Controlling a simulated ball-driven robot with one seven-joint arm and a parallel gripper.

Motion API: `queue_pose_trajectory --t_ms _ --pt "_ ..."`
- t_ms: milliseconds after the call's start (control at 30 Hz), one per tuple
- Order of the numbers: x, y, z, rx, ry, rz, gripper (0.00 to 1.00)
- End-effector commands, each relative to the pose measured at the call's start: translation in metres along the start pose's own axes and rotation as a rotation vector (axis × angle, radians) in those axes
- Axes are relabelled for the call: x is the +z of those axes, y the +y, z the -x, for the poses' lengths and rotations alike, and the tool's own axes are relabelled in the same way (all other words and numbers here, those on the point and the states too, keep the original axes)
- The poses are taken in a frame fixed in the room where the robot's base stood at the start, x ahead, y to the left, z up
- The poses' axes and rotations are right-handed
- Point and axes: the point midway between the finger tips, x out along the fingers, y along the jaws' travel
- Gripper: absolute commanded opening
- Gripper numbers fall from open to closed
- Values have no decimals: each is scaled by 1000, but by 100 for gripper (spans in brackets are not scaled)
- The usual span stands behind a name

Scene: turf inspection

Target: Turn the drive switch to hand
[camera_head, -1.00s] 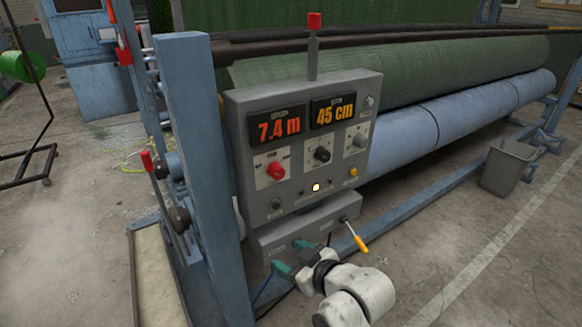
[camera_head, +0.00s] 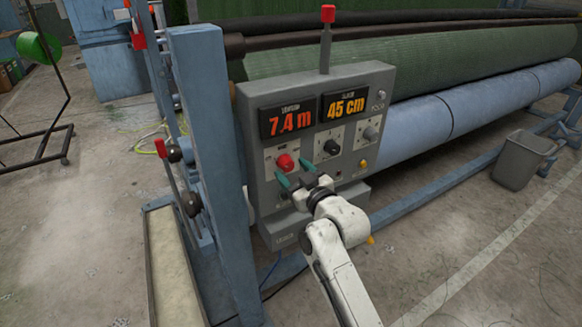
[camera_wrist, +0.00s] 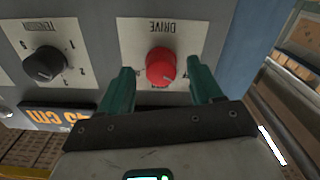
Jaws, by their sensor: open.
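The drive switch is a red knob (camera_head: 285,162) on a pale plate at the left of the grey control panel (camera_head: 262,190). The wrist view shows the red knob (camera_wrist: 160,66) under the upside-down word DRIVE. My gripper (camera_head: 295,172) has green fingers and is just in front of the panel, at the knob's lower right in the head view. In the wrist view my gripper (camera_wrist: 160,66) is open, one fingertip on each side of the knob, with gaps between. Contact is not visible. The plate's position marks are partly hidden or too small to read.
A black tension knob (camera_wrist: 44,65) sits beside the drive plate. Displays (camera_head: 290,118) read 7.4 m and 45 cm. A grey knob (camera_head: 370,133) and a yellow button (camera_head: 363,164) are to the right. A blue post (camera_head: 207,150) stands close left; a grey bin (camera_head: 523,160) stands right.

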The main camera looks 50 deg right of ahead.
Motion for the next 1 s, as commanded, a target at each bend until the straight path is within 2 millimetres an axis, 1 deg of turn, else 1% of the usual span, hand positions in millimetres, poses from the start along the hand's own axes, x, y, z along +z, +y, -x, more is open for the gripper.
queue_pose_trajectory --t_ms 33,167,467,1000 --pt "-1 0 -5 -1 0 0 65" --pt "0 0 -13 -1 0 0 65" --pt "0 -1 -15 -1 0 -1 65" --pt "0 -1 -14 -1 -1 -1 14"
